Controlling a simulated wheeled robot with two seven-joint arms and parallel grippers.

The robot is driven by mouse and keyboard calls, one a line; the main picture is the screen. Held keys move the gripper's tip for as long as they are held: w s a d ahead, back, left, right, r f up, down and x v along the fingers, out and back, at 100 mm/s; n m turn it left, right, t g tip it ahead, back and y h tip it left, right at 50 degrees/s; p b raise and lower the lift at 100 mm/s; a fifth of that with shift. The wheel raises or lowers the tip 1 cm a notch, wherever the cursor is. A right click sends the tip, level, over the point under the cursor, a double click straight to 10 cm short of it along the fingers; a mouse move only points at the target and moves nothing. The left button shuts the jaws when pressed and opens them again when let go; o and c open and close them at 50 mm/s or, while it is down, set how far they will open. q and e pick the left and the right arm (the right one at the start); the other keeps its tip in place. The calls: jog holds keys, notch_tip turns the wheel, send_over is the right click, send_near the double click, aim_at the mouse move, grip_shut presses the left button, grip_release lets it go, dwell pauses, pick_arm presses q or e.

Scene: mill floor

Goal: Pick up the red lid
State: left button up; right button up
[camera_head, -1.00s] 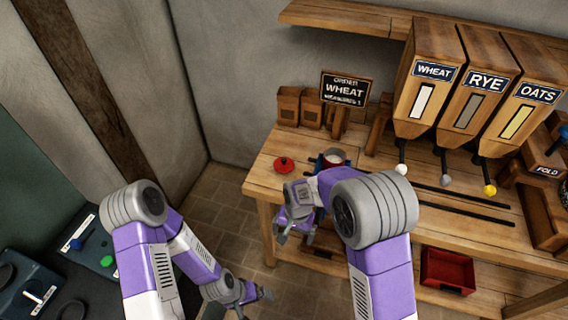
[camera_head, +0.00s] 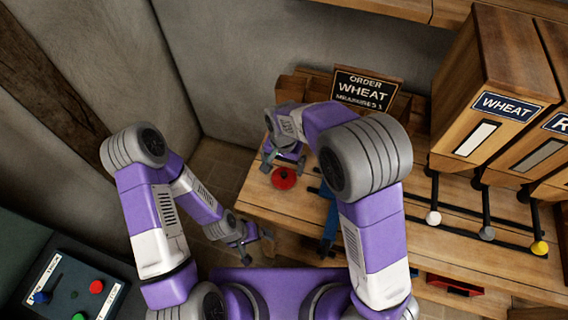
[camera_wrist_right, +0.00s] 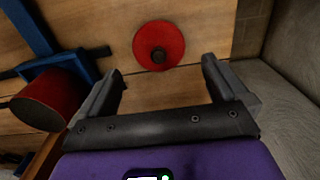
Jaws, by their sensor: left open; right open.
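The red lid (camera_head: 284,178), a round disc, lies on the wooden bench near its left end. In the right wrist view the lid (camera_wrist_right: 158,45) shows a dark knob at its centre. My right gripper (camera_head: 281,160) hangs over the bench close to the lid. In the right wrist view its open fingers (camera_wrist_right: 162,68) are spread, with the lid just beyond the tips and roughly centred between them; nothing is held. My left gripper (camera_head: 258,241) is open and empty, low in front of the bench's left end, away from the lid.
A blue stand (camera_head: 328,212) is right of the lid, partly behind my right arm. In the wrist view a red cylinder (camera_wrist_right: 45,98) sits by its blue frame. The order sign (camera_head: 364,90) and wheat hopper (camera_head: 497,95) stand behind. A control panel (camera_head: 75,290) is at lower left.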

aim_at(284, 173)
jog(key=shift+s+f, duration=0.15)
jog(key=shift+f, duration=0.35)
jog(key=shift+s+f, duration=0.15)
jog(key=shift+f, duration=0.35)
jog(key=f+b, duration=0.1)
jog(key=f, duration=0.4)
jog(key=shift+w, duration=0.2)
jog(key=shift+d+r, duration=0.1)
jog(key=c, duration=0.9)
